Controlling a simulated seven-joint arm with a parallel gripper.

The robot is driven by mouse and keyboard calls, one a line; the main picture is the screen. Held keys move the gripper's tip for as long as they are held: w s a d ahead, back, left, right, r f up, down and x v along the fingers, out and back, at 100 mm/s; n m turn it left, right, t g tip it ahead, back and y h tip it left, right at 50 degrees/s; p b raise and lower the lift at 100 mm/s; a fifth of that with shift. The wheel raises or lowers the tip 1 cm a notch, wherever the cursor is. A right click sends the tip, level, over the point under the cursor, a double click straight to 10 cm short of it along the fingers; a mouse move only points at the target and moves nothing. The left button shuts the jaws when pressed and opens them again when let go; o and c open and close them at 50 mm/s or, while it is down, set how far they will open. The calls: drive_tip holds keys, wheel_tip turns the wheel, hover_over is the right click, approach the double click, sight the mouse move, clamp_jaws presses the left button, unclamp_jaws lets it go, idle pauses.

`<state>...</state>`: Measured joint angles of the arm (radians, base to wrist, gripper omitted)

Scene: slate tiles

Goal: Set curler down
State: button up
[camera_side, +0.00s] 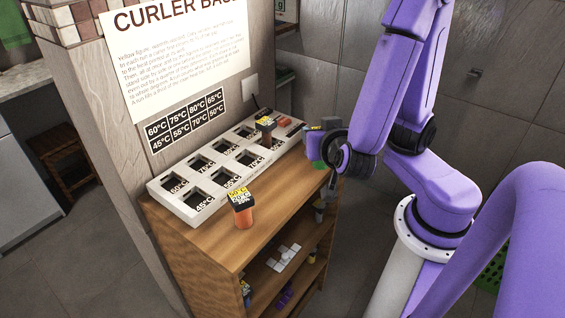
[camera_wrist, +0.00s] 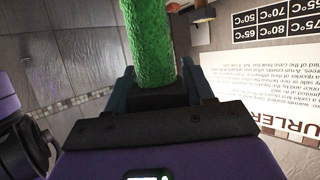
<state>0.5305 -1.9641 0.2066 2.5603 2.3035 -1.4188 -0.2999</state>
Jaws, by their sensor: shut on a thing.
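My gripper (camera_wrist: 160,92) is shut on a green, rough-surfaced curler (camera_wrist: 150,45), which extends away from the fingers in the wrist view. In the side view, my gripper's end is by the right edge of the wooden cabinet top, and the held curler is hard to make out there. A white rack (camera_side: 174,206) with labelled square openings lies on the cabinet. An orange curler (camera_side: 243,217) with a yellow and black tag stands on the wood in front of the rack. A dark-topped piece (camera_side: 265,125) is at the rack's far part, beside a small orange piece (camera_side: 284,122).
A post with a printed poster (camera_side: 185,70) and a temperature chart (camera_side: 187,120) rises behind the rack. A green basket (camera_side: 490,272) is at the right.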

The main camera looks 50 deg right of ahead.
drive_tip(key=w+f, duration=0.2)
drive_tip(key=w, duration=0.1)
drive_tip(key=w+f, duration=0.6)
drive_tip(key=shift+w+a+f, duration=0.2)
drive_tip(key=shift+w, duration=0.15)
drive_tip(key=shift+f, duration=1.35)
drive_tip(key=o, duration=1.1)
drive_tip(key=shift+f, duration=0.1)
drive_tip(key=shift+o, duration=0.2)
